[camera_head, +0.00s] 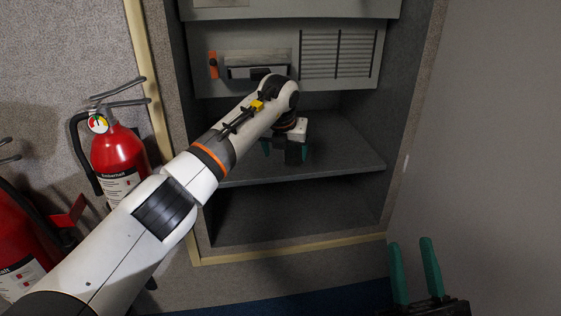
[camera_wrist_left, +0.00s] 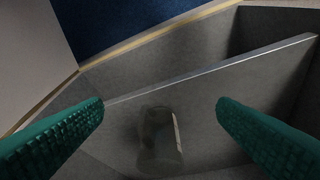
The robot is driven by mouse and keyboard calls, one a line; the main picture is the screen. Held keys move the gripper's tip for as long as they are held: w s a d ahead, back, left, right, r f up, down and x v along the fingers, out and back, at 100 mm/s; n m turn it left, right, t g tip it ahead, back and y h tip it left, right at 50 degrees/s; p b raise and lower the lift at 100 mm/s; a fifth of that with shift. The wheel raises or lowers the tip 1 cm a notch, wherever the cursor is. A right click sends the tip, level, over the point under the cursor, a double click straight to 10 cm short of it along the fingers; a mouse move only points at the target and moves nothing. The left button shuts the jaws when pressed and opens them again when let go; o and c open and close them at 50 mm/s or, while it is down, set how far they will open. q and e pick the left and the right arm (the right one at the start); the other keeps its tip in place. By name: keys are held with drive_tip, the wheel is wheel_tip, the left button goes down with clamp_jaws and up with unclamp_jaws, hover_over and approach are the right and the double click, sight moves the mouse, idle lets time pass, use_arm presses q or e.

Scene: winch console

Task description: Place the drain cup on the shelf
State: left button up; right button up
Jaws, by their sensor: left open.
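A translucent grey cup (camera_wrist_left: 158,138), seemingly the drain cup, shows in the left wrist view on the shelf's surface (camera_wrist_left: 205,98), inside of the bright front edge. It lies in the gap between my left gripper's green fingers (camera_wrist_left: 160,115), apart from both. In the head view my left gripper (camera_head: 285,150) is over the shelf (camera_head: 345,160), open, and the cup cannot be made out there. My right gripper (camera_head: 415,270) is at the lower right, its green fingers spread with nothing between them.
A panel with vents and an orange handle (camera_head: 213,66) hangs above the shelf. An open lower compartment (camera_head: 300,212) lies beneath it. Red fire extinguishers (camera_head: 120,155) stand at the left. A plain grey wall (camera_head: 480,130) closes the right side. The shelf's right part is clear.

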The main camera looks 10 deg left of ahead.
use_arm(q)
drive_tip(key=s+d+f+m+g+h, duration=0.15)
drive_tip(key=s+d+f+h, duration=0.25)
drive_tip(key=s+d+h, duration=0.4)
drive_tip(key=s+d+f+m+g+h, duration=0.1)
drive_tip(key=s+d+f+g+h, duration=0.25)
drive_tip(key=s+d, duration=0.5)
drive_tip(key=s+d+r+n+h, duration=0.2)
drive_tip(key=s+d+r+h, duration=0.1)
drive_tip(key=s+r+h, duration=0.3)
drive_tip(key=s+a+r+n+t+y, duration=0.2)
drive_tip(key=s+a+n+t+y, duration=0.1)
drive_tip(key=a+n+t, duration=0.5)
drive_tip(key=s+a+r+n+t+y, duration=0.2)
drive_tip(key=s+a+n+t+y, duration=0.2)
drive_tip(key=a+n+t, duration=0.5)
drive_tip(key=s+a+r+n+t+y, duration=0.3)
drive_tip(key=s+a+n+t, duration=0.3)
drive_tip(key=n, duration=1.1)
drive_tip(key=a+t+y, duration=0.1)
drive_tip(key=a+t, duration=0.1)
drive_tip(key=a, duration=0.1)
drive_tip(key=shift+s+a+n+t, duration=0.25)
drive_tip(key=shift+n+t, duration=0.05)
drive_tip(key=shift+n, duration=0.05)
